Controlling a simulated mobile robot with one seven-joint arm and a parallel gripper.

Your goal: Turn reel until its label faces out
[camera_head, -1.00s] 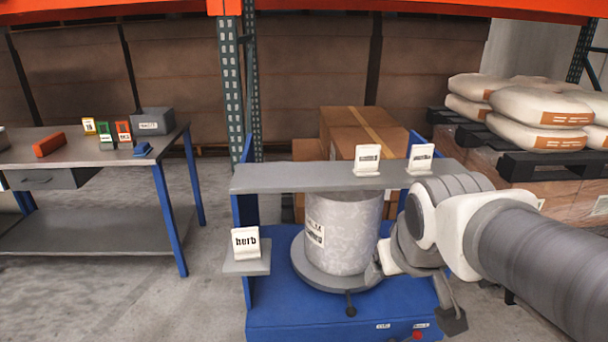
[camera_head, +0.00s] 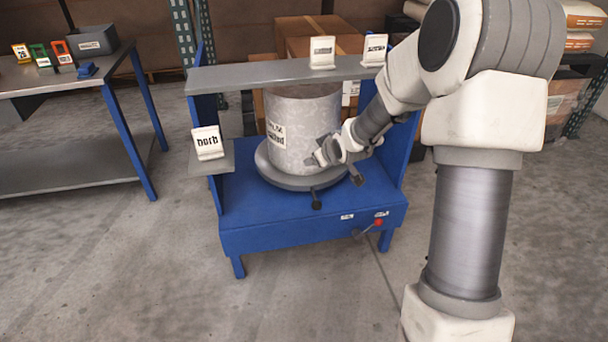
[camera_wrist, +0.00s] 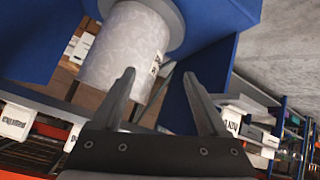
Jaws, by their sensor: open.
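The reel (camera_head: 300,138), a pale grey mottled cylinder, stands upright on a round grey turntable (camera_head: 278,179) in a blue stand. Its white printed label (camera_head: 276,136) is on the left part of the side seen from the head camera. A dark knob (camera_head: 317,204) sticks out from the turntable's front. My gripper (camera_head: 336,168) is at the reel's lower right side with its fingers apart. In the wrist view my open fingers (camera_wrist: 159,74) point toward the reel (camera_wrist: 122,48), which shows upside down with its label (camera_wrist: 155,66) near one edge. Contact cannot be told.
A grey shelf (camera_head: 250,76) crosses above the reel, carrying two white cards. A side ledge (camera_head: 210,163) holds another card. Blue side panels (camera_head: 397,150) flank the reel. A workbench (camera_head: 75,70) stands at left; cartons (camera_head: 300,35) are behind. Floor in front is clear.

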